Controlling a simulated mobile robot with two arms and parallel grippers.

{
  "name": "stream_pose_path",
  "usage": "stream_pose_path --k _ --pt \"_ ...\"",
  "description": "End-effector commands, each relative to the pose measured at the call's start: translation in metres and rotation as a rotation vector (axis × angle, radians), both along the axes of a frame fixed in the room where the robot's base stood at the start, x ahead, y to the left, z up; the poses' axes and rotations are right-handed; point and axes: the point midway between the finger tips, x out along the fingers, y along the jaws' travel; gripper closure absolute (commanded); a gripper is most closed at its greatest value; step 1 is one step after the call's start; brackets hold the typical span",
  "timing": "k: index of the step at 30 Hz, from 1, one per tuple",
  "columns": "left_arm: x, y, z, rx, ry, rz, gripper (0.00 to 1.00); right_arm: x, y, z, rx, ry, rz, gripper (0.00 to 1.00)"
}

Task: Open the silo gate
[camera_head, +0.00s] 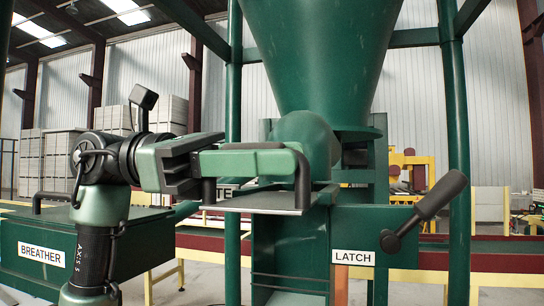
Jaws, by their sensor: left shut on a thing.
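The silo (325,50) is a large green hopper that narrows downward in the middle of the view. Below it a flat grey gate plate (255,202) sticks out to the left, with a dark arched handle (302,185) on it. My left gripper (275,163) reaches in from the left above the plate and is shut on the handle; its fingers hide much of the handle. How far the plate is drawn out of the silo is hard to tell. My right gripper is not in view.
A lever with a dark grip (428,207) stands tilted up to the right beside a LATCH label (353,258). A green box labelled BREATHER (42,254) is at the left. Green posts (456,140) flank the silo. A red conveyor (490,262) runs behind.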

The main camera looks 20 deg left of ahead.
Motion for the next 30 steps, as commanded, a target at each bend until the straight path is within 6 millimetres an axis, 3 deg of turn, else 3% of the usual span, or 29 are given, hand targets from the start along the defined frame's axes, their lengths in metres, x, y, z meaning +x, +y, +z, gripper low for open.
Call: stream_pose_path --k 21,22,24,30 --pt "-0.014 0.0 -0.002 0.004 0.003 -0.002 1.0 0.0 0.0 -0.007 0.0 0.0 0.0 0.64" --pt "-0.014 0.0 -0.002 0.004 0.002 -0.002 0.67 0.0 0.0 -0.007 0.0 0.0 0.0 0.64" --pt "-0.014 0.0 -0.002 0.004 0.002 -0.002 0.54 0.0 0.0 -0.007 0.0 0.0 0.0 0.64" --pt "-0.014 0.0 -0.001 0.001 0.001 -0.001 0.54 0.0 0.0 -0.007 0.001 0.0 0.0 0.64"
